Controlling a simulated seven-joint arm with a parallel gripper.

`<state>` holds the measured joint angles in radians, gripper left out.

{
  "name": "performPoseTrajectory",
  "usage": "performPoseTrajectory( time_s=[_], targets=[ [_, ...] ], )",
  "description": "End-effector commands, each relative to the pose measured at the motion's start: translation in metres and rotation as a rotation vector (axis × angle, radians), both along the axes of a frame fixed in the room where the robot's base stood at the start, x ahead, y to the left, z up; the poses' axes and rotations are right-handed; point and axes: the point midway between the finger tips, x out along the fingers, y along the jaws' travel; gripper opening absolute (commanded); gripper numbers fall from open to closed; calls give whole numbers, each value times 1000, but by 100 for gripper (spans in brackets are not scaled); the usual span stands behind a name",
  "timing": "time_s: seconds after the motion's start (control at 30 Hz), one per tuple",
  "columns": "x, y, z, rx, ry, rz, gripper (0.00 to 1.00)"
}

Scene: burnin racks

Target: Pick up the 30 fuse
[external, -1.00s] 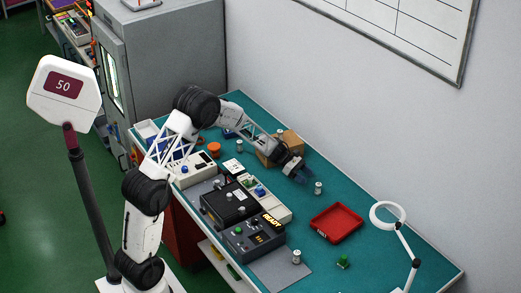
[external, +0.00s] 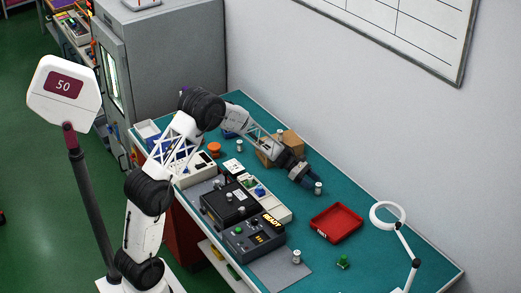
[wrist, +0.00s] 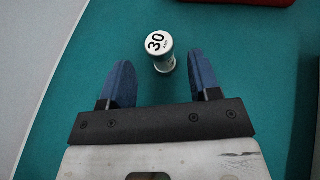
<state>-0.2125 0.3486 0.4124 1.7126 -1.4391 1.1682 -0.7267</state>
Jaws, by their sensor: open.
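The 30 fuse (wrist: 160,50) is a small white and metal cylinder with "30" on its top face, standing on the teal bench. In the wrist view it is just beyond my gripper (wrist: 160,78), roughly centred between the two blue fingertips. My gripper is open and empty, with no finger touching the fuse that I can see. In the external view the fuse (external: 318,188) stands close to the right of my gripper (external: 309,186).
A red tray (external: 336,223) lies on the bench nearby; its edge shows at the top of the wrist view. A cardboard box (external: 283,147) is behind the arm. Dark test units (external: 253,238), another cylinder (external: 296,257) and a ring lamp (external: 388,215) stand further off.

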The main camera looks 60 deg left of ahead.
Motion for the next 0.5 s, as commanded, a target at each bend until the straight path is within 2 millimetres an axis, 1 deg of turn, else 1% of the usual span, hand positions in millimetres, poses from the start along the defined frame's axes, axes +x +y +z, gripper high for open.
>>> performPoseTrajectory(
  time_s=[0.3, 0.5],
  targets=[
    [10, -31, -14, 0, 1, -2, 57],
    [14, -38, -17, 0, 0, 0, 57]
  ],
)
